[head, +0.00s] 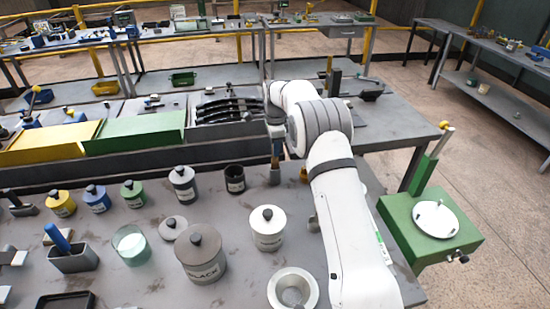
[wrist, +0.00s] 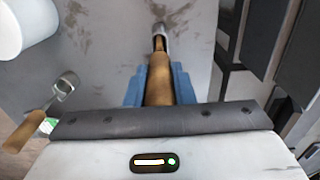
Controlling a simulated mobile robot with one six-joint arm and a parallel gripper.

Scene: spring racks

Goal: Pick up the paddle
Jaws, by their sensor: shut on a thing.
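In the wrist view, my gripper (wrist: 160,84) has its two blue fingers closed on either side of a wooden handle with a metal end. I take this to be the paddle (wrist: 159,93). Its handle points away from the wrist, and the metal part shows beyond the fingertips. The rest of it is hidden. In the head view, a brown upright piece (head: 276,146) shows beside my arm at the bench's back edge. My arm hides much there, and I cannot tell how far the paddle is from the bench.
The grey bench (head: 130,280) holds several lidded jars, including a white jar (head: 268,232) and a large grey jar (head: 202,260). A white bowl (head: 292,291) stands near my arm. A ladle-like tool (wrist: 65,86) with a wooden handle lies left in the wrist view. A green stand (head: 438,230) is at right.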

